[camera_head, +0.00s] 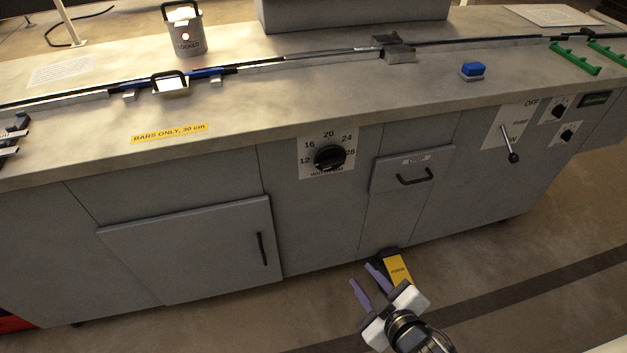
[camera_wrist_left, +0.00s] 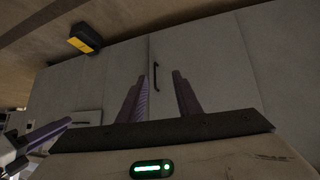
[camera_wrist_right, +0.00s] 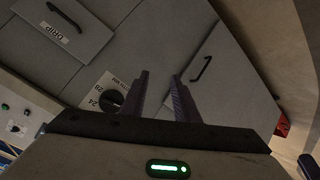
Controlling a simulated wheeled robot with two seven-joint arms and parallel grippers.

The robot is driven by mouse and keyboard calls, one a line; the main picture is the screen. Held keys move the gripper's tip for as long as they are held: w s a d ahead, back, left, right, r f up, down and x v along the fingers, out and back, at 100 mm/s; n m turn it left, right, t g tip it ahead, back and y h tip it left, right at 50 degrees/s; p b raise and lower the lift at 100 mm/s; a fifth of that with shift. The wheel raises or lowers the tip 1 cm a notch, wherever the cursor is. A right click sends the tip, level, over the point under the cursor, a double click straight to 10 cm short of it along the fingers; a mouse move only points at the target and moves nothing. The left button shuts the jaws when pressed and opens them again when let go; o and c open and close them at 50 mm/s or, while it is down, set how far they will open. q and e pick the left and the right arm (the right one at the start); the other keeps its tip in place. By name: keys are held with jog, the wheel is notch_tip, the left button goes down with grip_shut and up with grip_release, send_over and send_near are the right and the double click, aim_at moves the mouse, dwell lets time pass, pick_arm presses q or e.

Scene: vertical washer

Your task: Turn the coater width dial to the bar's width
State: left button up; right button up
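The width dial (camera_head: 329,158) is a black round knob on a white plate on the cabinet front, marked 12 to 28. Its pointer is too small to read surely, though a pale mark lies toward the right, near 28. In the right wrist view the dial (camera_wrist_right: 112,100) shows left of the fingers, partly covered. My right gripper (camera_head: 366,279) is open and empty, below and right of the dial, in front of the lower cabinet. My left gripper (camera_wrist_left: 158,82) is open and empty, facing cabinet doors; it is outside the head view. I cannot tell which thing is the bar.
A dark rail (camera_head: 300,62) runs along the counter, with a small bright-faced frame (camera_head: 171,84) and a yellow "BARS ONLY, 30 cm" label (camera_head: 169,133). A drip drawer (camera_head: 412,170) adjoins the dial. A lever (camera_head: 509,146) is farther right. A yellow-black object (camera_head: 397,268) stands behind my right gripper.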

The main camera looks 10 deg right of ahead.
jog(key=w+r+n+t+b, duration=0.2)
jog(key=w+n+t+b, duration=0.15)
jog(key=w+n, duration=0.4)
jog(key=n+t+b, duration=0.3)
jog(key=n+b, duration=0.1)
jog(key=n, duration=0.1)
send_near(332, 167)
jog(key=w, duration=0.7)
jog(key=shift+w+a+r, duration=0.1)
jog(key=shift+w+a, duration=0.05)
jog(key=shift+w, duration=0.65)
grip_shut()
